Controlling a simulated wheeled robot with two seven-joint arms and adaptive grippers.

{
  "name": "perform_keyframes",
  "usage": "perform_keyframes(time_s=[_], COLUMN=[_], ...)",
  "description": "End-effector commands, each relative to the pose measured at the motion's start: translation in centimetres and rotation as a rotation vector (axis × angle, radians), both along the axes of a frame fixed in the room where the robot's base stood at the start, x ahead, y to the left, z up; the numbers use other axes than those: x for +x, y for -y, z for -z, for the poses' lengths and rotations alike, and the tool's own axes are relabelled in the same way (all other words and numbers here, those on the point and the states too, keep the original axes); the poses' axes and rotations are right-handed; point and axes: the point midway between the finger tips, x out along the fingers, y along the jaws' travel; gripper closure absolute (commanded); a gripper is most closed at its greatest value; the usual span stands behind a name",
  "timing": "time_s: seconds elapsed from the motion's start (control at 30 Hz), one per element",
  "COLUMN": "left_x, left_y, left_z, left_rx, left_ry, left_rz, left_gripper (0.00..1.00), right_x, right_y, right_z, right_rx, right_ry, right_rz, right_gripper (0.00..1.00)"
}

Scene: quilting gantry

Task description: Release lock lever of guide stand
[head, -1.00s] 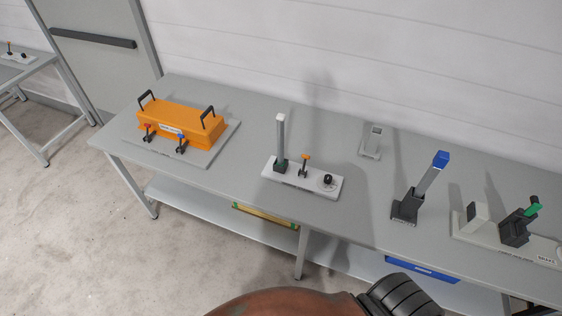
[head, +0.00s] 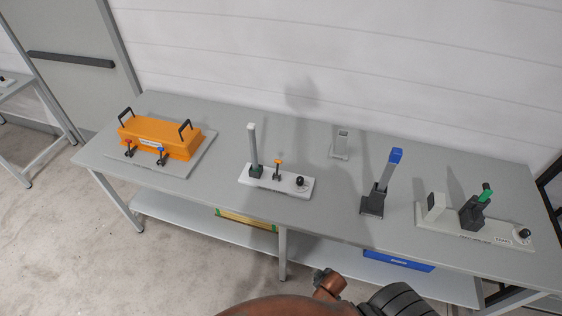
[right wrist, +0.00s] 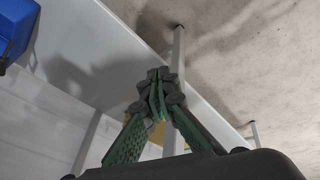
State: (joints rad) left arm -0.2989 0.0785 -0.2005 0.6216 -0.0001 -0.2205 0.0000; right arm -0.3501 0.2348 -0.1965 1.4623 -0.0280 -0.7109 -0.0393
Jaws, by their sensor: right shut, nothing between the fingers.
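Several lever devices stand on the grey table; no readable label tells me which is the guide stand. Further right, a pale base carries a dark block with a green-handled lever (head: 486,193). My right gripper (right wrist: 157,88) is shut and empty in the right wrist view, apart from all levers. My left gripper is out of view.
The grey table (head: 220,200) has an orange case (head: 160,137) on a plate at left and a small grey holder (head: 340,143) at the back. Below is a shelf with a blue bin (head: 399,260). Bare floor lies in front.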

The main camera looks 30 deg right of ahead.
Motion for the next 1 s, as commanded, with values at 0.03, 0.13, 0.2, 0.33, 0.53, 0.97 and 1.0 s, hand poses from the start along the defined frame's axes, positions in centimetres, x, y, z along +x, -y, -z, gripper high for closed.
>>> perform_keyframes(time_s=[0.03,0.13,0.2,0.33,0.53,0.97,1.0], left_x=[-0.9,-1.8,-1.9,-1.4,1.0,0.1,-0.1], left_y=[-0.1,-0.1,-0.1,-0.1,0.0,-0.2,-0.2], left_z=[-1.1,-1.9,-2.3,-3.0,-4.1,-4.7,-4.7], left_rx=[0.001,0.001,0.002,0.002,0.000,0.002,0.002], left_ry=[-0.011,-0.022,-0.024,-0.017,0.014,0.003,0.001], left_rz=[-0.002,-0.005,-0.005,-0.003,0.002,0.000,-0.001], left_gripper=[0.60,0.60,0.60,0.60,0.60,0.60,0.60], right_x=[2.2,4.9,6.2,7.7,10.0,22.8,23.9], right_y=[0.2,0.3,0.2,0.0,-0.2,1.6,1.7], right_z=[-4.5,-11.0,-14.7,-20.4,-28.2,-39.8,-40.8], right_rx=[-0.015,-0.038,-0.051,-0.071,-0.117,-0.398,-0.425], right_ry=[0.039,0.090,0.119,0.161,0.242,0.557,0.584], right_rz=[-0.016,-0.038,-0.051,-0.072,-0.130,-0.515,-0.555], right_gripper=[1.00,1.00,1.00,1.00,1.00,1.00,1.00])
